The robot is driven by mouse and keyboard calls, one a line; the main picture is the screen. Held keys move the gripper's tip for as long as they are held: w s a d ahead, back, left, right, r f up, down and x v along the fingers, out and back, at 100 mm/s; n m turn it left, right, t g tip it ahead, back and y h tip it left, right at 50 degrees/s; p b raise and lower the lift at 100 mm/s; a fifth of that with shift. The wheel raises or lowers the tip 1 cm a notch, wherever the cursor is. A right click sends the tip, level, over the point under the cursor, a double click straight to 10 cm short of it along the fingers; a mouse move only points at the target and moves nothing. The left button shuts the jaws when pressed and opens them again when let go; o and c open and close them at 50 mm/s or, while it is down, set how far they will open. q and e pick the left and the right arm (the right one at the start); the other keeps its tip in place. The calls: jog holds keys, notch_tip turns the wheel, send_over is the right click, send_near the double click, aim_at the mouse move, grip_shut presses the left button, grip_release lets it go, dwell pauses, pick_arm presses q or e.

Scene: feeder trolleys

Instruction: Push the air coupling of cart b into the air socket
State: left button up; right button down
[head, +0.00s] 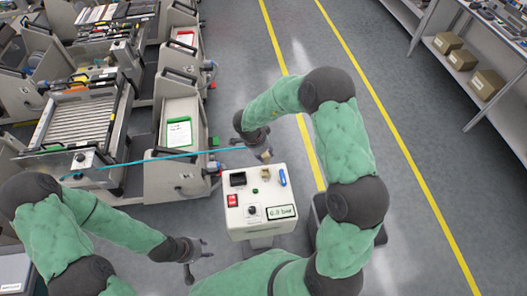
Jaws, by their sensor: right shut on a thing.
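The air coupling (263,156) is a small brass-coloured piece at the end of a blue hose (160,157). My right gripper (261,151) is shut on it, just above the back edge of a white box (258,222) with a "6.0 bar" display. A small brass-coloured fitting (266,176) on the box top, likely the air socket, lies just below the coupling; a gap seems to show between them. The hose runs left to a cart (112,176); its letter is unreadable. My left gripper (198,259) is open and empty, left of the box's lower part.
The box top carries a red switch (232,200), a black part (238,179) and a blue part (283,177). More loaded trolleys (158,80) stand at the left. Shelves with cartons (487,83) are at upper right. The grey floor between yellow lines is clear.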

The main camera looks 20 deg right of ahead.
jog(key=shift+f+b, duration=2.6)
jog(key=shift+b, duration=0.65)
jog(key=shift+f, duration=0.2)
jog(key=shift+w+f+p, duration=0.1)
jog(key=shift+f+p, duration=0.2)
jog(key=shift+f, duration=0.25)
jog(key=shift+r+p, duration=0.1)
jog(key=shift+p, duration=0.9)
jog(key=shift+p, duration=0.8)
jog(key=shift+f+b, duration=0.35)
jog(key=shift+f, duration=0.9)
